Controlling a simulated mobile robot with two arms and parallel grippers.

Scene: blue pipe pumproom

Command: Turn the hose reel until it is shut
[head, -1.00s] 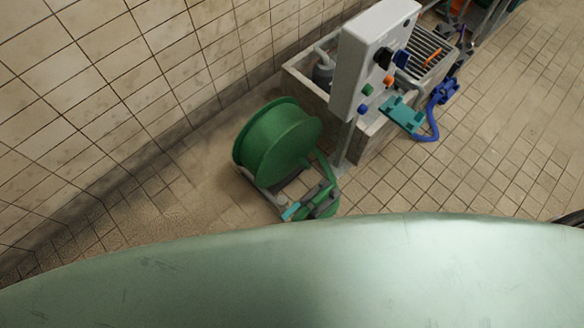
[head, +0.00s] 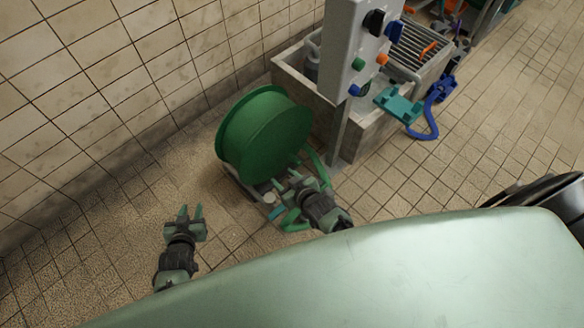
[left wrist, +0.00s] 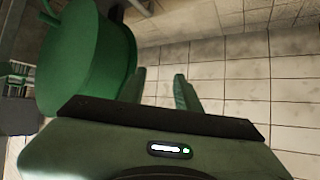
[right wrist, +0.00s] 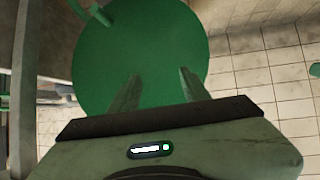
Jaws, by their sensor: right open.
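The green hose reel (head: 262,135) stands on the floor by the tiled wall, with a low frame and a green hose (head: 296,222) at its front. My left gripper (head: 191,211) is open and empty, to the left of the reel and apart from it. In the left wrist view the drum (left wrist: 85,60) is at the left, beside the open fingers (left wrist: 160,75). My right gripper (head: 283,184) is open at the reel's front and hides part of the frame. In the right wrist view the green disc (right wrist: 140,50) lies behind the open fingers (right wrist: 160,76); contact cannot be told.
A grey control panel (head: 350,50) with coloured knobs stands right behind the reel, beside a concrete basin (head: 372,130) with a grate. A teal bracket (head: 398,104) and blue hose (head: 433,115) are at its right. Tiled floor is open at the right.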

